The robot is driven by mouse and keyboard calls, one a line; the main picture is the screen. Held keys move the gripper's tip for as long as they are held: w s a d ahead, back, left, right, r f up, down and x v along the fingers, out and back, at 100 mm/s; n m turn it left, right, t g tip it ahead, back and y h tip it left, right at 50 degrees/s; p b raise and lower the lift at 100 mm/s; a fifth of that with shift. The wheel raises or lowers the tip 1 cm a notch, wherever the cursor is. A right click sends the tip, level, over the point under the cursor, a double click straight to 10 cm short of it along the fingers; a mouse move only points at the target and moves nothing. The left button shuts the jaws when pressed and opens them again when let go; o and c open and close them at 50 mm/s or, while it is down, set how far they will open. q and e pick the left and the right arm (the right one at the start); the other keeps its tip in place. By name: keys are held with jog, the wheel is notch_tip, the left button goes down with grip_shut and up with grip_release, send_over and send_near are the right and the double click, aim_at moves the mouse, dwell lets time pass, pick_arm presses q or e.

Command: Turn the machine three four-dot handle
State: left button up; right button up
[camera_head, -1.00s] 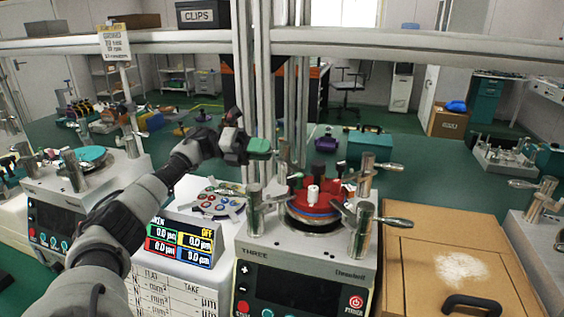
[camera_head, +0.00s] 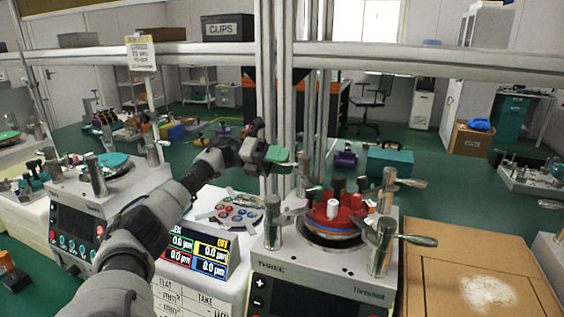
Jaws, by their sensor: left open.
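Levers with metal grips stick out from the posts: one at the right front (camera_head: 420,240), one at the right back (camera_head: 411,183) and one at the left (camera_head: 290,213). I cannot make out the dots that mark any handle. My left gripper (camera_head: 285,160) is open, above and to the left of the machine, apart from the levers. A green piece shows at its tip. My right gripper is not in view.
A colored readout box (camera_head: 196,252) and a round tray of small parts (camera_head: 236,211) stand left of machine three. Another machine (camera_head: 75,228) is further left. Upright metal rails (camera_head: 284,100) rise behind. A cardboard box (camera_head: 460,260) stands at the right.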

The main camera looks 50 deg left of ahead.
pick_arm(q)
jog(key=b+v, duration=0.1)
jog(key=v, duration=0.9)
jog(key=shift+a+b, duration=0.3)
jog(key=shift+a, duration=0.05)
jog(key=shift+s, duration=0.15)
